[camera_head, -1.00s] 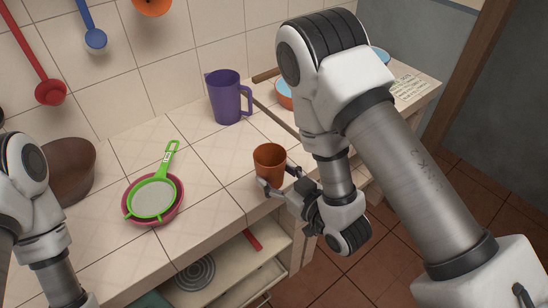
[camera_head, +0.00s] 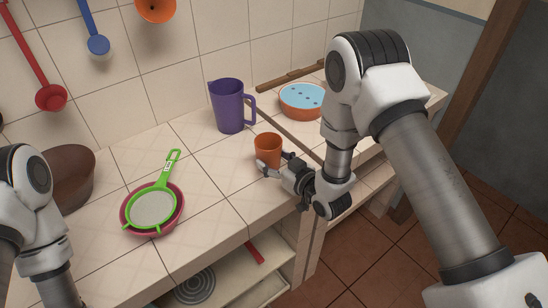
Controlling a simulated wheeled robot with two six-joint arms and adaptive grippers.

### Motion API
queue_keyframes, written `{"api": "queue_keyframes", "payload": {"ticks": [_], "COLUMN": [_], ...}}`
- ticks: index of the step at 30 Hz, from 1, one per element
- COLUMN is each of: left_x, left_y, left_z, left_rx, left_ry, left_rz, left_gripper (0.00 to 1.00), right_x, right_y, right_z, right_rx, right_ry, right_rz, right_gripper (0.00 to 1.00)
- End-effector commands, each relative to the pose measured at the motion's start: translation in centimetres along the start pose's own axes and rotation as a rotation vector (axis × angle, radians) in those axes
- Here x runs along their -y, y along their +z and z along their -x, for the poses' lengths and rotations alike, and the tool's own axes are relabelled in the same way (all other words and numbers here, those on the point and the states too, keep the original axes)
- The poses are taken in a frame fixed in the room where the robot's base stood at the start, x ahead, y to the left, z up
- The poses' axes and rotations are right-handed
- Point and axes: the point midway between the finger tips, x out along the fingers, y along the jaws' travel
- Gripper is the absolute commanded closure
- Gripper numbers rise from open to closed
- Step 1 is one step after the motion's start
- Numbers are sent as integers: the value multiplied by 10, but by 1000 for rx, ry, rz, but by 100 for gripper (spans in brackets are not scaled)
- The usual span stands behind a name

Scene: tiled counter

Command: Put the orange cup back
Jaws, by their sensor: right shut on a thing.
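The orange cup (camera_head: 268,147) is upright near the front edge of the tiled counter, in front of the purple jug. My right gripper (camera_head: 275,164) is shut on the cup from the front right, with one finger at its near left side and the other at its right. The cup's lower part is partly hidden by the gripper. I cannot tell whether its base touches the counter (camera_head: 210,165). My left arm (camera_head: 40,225) shows at the left edge, but its gripper is out of view.
A purple jug (camera_head: 228,106) stands behind the cup. A blue-topped orange dish (camera_head: 302,98) is further right, beyond a wooden strip. A green strainer (camera_head: 153,208) lies on a pink bowl (camera_head: 180,221) at left, near a brown pot (camera_head: 70,178). Utensils hang on the wall.

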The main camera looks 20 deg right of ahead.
Motion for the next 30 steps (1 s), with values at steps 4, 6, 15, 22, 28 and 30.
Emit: {"api": "queue_keyframes", "payload": {"ticks": [4, 6, 15, 22, 28, 30], "left_x": [0, 0, 0, 0, 0, 0], "left_y": [0, 0, 0, 0, 0, 0], "left_z": [-1, -4, -3, -2, -12, -16], "left_rx": [0, 0, 0, -1, 0, 0], "left_ry": [0, 0, 0, 0, 0, 0], "left_rz": [0, 0, 0, 0, 0, 0], "left_gripper": [50, 50, 50, 50, 50, 50], "right_x": [0, 0, 0, 0, -1, -1], "right_y": [0, 4, 2, 0, 3, 3], "right_z": [0, -1, 0, 5, 47, 66], "right_rx": [-1, -1, -1, 0, 2, 2], "right_ry": [0, 0, 0, 1, 4, 4], "right_rz": [0, 0, 1, 0, -4, -5], "right_gripper": [88, 88, 10, 10, 10, 10]}}
